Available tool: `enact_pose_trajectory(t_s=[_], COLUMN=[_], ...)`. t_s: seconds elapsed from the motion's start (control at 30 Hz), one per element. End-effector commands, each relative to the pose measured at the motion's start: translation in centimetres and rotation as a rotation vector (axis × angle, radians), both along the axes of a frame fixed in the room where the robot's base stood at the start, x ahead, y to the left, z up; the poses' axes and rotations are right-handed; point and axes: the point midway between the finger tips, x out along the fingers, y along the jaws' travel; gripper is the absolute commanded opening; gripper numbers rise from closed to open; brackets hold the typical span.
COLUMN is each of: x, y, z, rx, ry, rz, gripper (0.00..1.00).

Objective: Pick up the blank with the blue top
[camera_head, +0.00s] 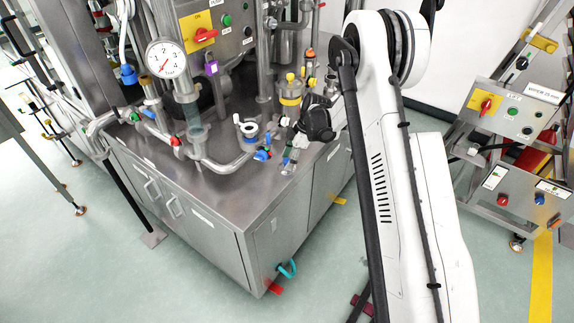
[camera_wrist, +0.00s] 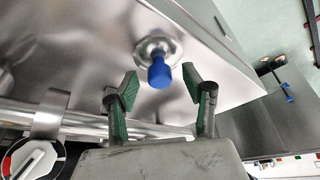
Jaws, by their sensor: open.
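The blank with the blue top (camera_wrist: 159,73) is in the wrist view, standing in a round metal seat (camera_wrist: 165,48) on a shiny steel surface. My gripper (camera_wrist: 160,84) is open, with green-padded fingers to the left and right of the blue top. A gap shows on each side, and I cannot tell how far the fingertips reach past it. In the head view my gripper (camera_head: 289,160) is low over the right part of the steel cabinet top, partly hidden by its own dark body. I cannot make out the blank for certain there.
The steel cabinet (camera_head: 205,195) carries pipes, a pressure gauge (camera_head: 166,60), a blue valve handle (camera_head: 262,155) and a yellow-capped vessel (camera_head: 290,90) close to my gripper. A control stand (camera_head: 510,110) is at right. The front left floor is clear.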

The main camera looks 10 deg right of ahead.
Motion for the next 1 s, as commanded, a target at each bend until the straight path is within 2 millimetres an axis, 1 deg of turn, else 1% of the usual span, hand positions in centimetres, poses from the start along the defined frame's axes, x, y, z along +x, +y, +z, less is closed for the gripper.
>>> enact_pose_trajectory(t_s=[0.13,0.37,0.47,0.7,0.73,1.0], x=[0.04,0.02,0.03,0.03,0.03,0.03], y=[0.42,0.45,0.44,0.44,0.44,0.44], z=[-0.92,-1.04,-1.02,-1.01,-1.00,-0.93], rx=[0.000,0.000,0.000,0.000,0.000,0.000], ry=[0.000,0.000,0.000,0.000,0.000,0.000], rz=[0.000,0.000,0.000,0.000,0.000,0.000], gripper=[0.45,0.45,0.33,0.01,0.00,0.00])
